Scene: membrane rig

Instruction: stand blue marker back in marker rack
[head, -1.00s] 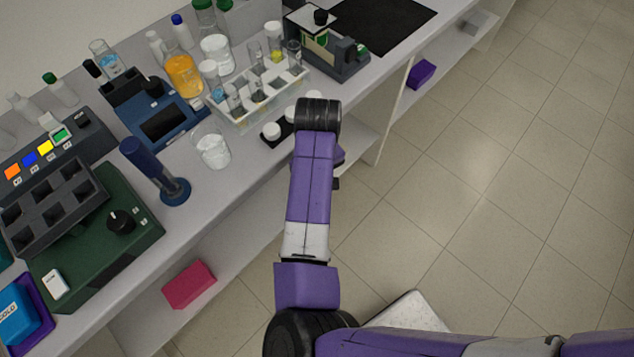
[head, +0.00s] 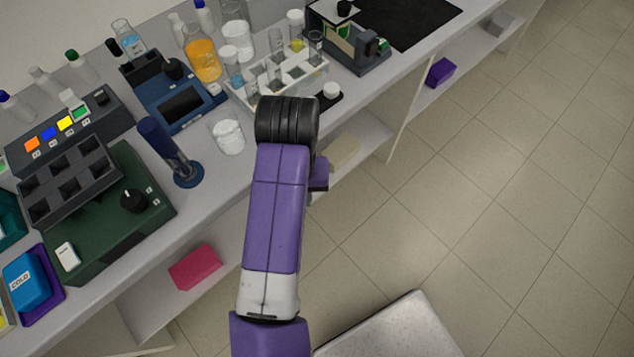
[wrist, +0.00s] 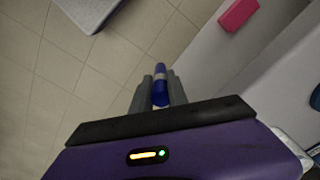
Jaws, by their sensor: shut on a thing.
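In the wrist view my gripper (wrist: 162,80) is shut on the blue marker (wrist: 160,86). The marker is blue with a pale band and sticks out past the fingertips, over the floor beside the bench. Its held part is partly hidden between the fingers. In the head view my purple arm reaches toward the bench edge; its black wrist joint hides the gripper and the marker. I cannot surely pick out the marker rack. A white rack (head: 317,87) on the bench holds several clear tubes.
A glass beaker (head: 228,136) and a blue cylinder on a round base (head: 165,145) stand near the bench edge. A green device (head: 110,228) carries a dark multi-well block. A pink box (head: 195,266) lies on the lower shelf. The floor at right is clear.

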